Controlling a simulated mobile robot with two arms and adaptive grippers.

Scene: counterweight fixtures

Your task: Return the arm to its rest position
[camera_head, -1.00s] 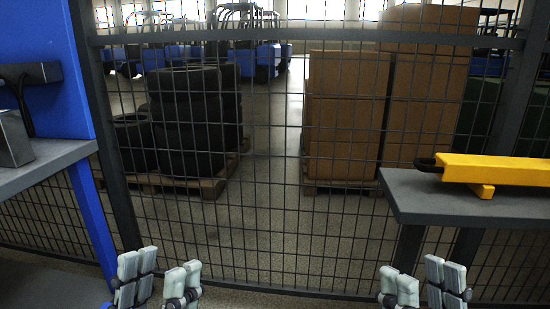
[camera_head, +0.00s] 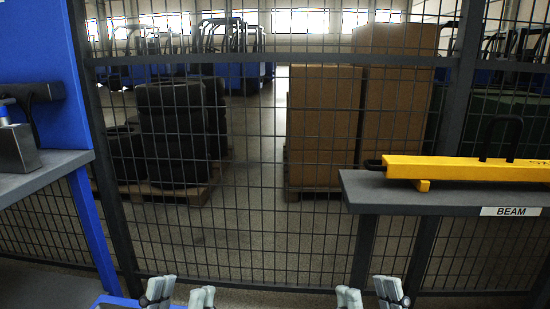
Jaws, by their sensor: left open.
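My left gripper (camera_head: 180,293) is at the bottom edge of the head view, left of the middle. Its pale fingers stand apart with nothing between them. My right gripper (camera_head: 369,294) is at the bottom edge, right of the middle, also with its fingers apart and empty. Both point upward in the picture, and only their finger ends show. The arms behind them are out of view. Neither gripper touches anything that I can see.
A yellow beam (camera_head: 465,169) with a dark handle lies on a grey shelf (camera_head: 410,196) labelled BEAM at right. A grey metal block (camera_head: 17,149) sits on a bench (camera_head: 50,170) at left. A mesh fence (camera_head: 250,215) stands ahead, with tyres and boxes behind it.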

